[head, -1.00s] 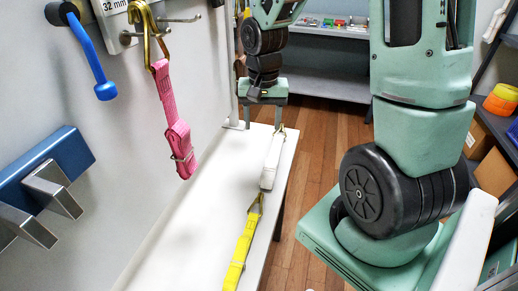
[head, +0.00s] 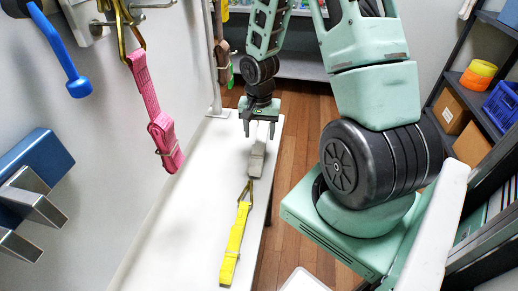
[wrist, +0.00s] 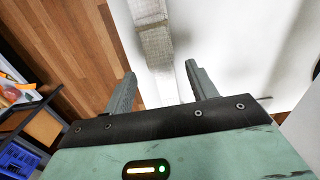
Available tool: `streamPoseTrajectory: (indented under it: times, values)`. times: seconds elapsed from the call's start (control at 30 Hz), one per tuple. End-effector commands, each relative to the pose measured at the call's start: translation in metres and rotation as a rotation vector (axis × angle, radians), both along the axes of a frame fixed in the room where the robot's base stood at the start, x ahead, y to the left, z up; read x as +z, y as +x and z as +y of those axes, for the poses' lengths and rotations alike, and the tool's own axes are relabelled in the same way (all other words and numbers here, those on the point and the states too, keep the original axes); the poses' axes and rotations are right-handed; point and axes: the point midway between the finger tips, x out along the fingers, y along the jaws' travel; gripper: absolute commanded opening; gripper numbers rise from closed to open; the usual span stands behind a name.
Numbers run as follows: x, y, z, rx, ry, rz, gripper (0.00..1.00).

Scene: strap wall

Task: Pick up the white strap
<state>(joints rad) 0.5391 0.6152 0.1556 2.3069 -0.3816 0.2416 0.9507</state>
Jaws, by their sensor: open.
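The white strap (head: 257,155) lies as a narrow folded bundle on the white bench, near its right edge, in the head view. It also shows in the wrist view (wrist: 155,42), running from the top of the picture down toward the space between the fingers. My gripper (head: 259,133) is over the far end of the strap in the head view. In the wrist view my gripper (wrist: 160,82) has its two fingers wide apart, with nothing held between them. The far end of the strap is partly hidden behind the gripper in the head view.
A yellow strap (head: 235,245) with a metal hook lies nearer on the white bench (head: 180,235). A pink strap (head: 150,100) hangs from a wall hook at left. Blue brackets (head: 35,165) stick out from the wall. Wooden floor lies right of the bench.

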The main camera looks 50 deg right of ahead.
Motion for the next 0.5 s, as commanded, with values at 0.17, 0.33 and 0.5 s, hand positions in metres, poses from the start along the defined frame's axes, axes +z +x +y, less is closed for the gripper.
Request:
streamPoseTrajectory:
  times: [0.17, 0.33, 0.5]
  values:
    - [-0.012, 0.001, -0.001, 0.001, 0.001, 0.002, 0.57]
    - [-0.035, 0.002, -0.004, 0.003, 0.002, 0.005, 0.57]
    - [-0.051, 0.003, -0.004, 0.002, 0.000, 0.001, 0.57]
